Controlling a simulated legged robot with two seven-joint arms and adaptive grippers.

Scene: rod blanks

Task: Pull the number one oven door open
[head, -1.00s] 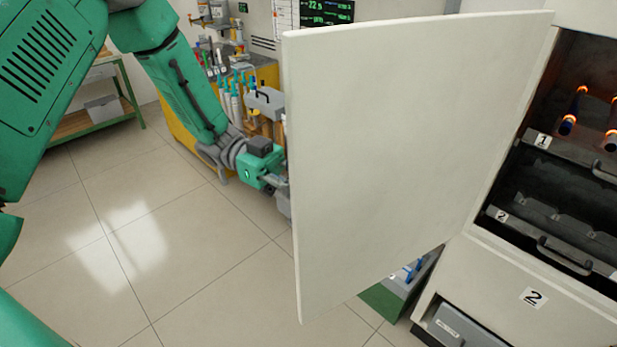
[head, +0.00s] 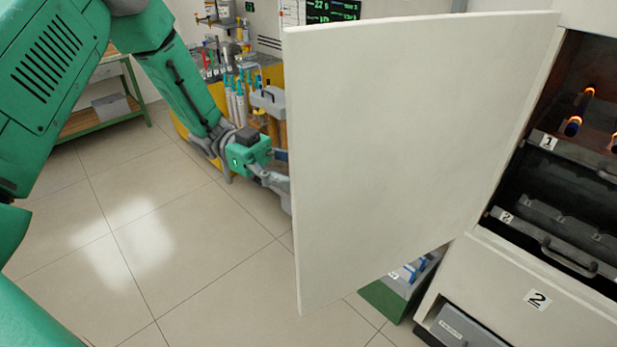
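The oven door (head: 400,150) is a large pale panel standing wide open, swung out to the left of the oven (head: 575,95). The oven's dark inside shows at the right. My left gripper (head: 277,187) is at the door's free left edge, with its fingers reaching partly behind the panel. The fingertips and any handle on the far side are hidden, so I cannot tell whether it touches or grips anything. My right gripper is not in view.
Inside the oven are tray 1 (head: 556,152), with glowing-tipped rods (head: 575,122), and tray 2 (head: 540,235). A lower panel marked 2 (head: 530,320) is shut. A yellow tool cabinet (head: 272,75) stands behind the door. The floor at left is clear.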

